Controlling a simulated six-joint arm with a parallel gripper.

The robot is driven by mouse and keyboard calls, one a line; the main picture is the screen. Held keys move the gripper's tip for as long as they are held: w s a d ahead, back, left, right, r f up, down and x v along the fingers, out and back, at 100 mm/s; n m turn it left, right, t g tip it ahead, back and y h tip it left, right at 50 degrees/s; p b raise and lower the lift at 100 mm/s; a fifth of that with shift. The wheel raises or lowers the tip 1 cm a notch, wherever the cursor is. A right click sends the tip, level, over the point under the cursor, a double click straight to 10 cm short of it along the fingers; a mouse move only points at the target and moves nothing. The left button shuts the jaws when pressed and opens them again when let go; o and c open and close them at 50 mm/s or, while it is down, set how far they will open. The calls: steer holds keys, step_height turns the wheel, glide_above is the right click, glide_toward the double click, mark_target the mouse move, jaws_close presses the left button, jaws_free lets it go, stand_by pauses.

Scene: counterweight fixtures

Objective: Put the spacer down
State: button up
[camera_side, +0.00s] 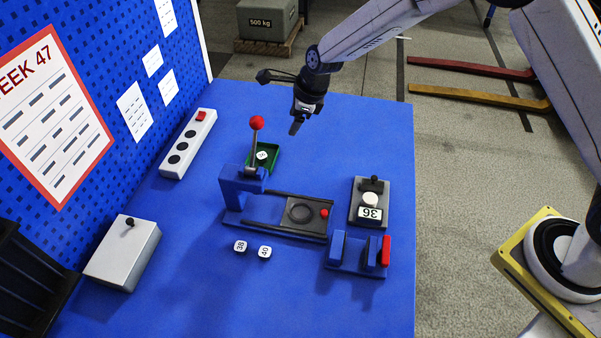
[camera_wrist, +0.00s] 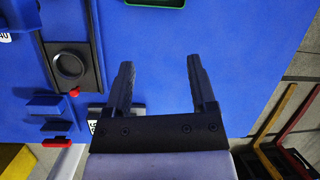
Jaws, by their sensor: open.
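My gripper (camera_side: 296,126) hangs above the far part of the blue table, its fingers pointing down. In the wrist view its two fingers (camera_wrist: 160,66) stand apart with only bare blue table between them. Two small white numbered pieces, marked 38 (camera_side: 240,246) and 40 (camera_side: 265,252), lie at the front of the table. Another white numbered piece (camera_side: 262,155) sits in the green tray (camera_side: 274,165); its number is too small to read. Which piece is the spacer I cannot tell. A dark slide with a round ring recess (camera_side: 300,212) lies in the blue lever fixture (camera_side: 238,184).
A red-knobbed lever (camera_side: 256,124) stands up beside the tray. A grey device marked 36 (camera_side: 369,213) and a blue block fixture with a red end (camera_side: 357,255) stand right. A power strip (camera_side: 188,145) and grey box (camera_side: 123,253) are left. The table's far right is clear.

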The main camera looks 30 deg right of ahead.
steer(key=s+d+r+n, duration=0.2)
steer(key=s+d+n, duration=0.2)
steer(key=s+n, duration=0.4)
steer(key=s+d+r+n+h, duration=0.1)
steer(key=s+d+r+n, duration=0.1)
steer(key=s+d+n, duration=0.3)
steer(key=s+d+r+n+h, duration=0.1)
steer(key=s+d+n, duration=0.4)
steer(key=s+n, duration=0.6)
steer(key=shift+s+d+r+n+g, duration=0.35)
steer(key=shift+s+r, duration=0.35)
steer(key=shift+s, duration=0.65)
steer(key=shift+a, duration=0.1)
